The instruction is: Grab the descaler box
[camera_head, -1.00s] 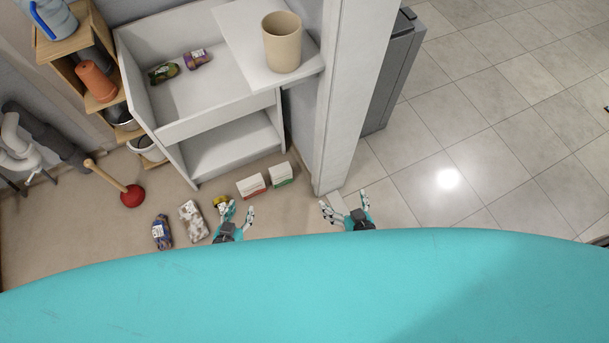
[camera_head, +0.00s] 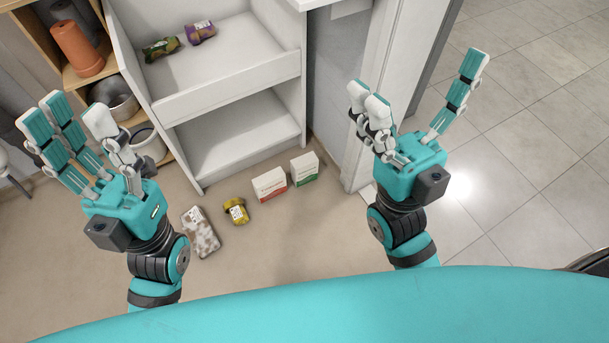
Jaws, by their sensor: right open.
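Two small cartons stand side by side on the beige floor in front of the white shelf unit. One is a white box with a red lower part (camera_head: 269,186), the other a white box with a green lower part (camera_head: 305,169). Their print is too small to read, so I cannot tell which is the descaler. My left gripper (camera_head: 72,125) is open and empty, raised at the left, well apart from the boxes. My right gripper (camera_head: 420,85) is open and empty, raised to the right of both boxes. Neither gripper touches anything.
A yellow item (camera_head: 236,210) and a white and brown patterned package (camera_head: 200,232) lie left of the boxes. The white shelf unit (camera_head: 230,90) stands behind them, with two small packages inside. A white post (camera_head: 370,150) rises right of the boxes. Floor in front is clear.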

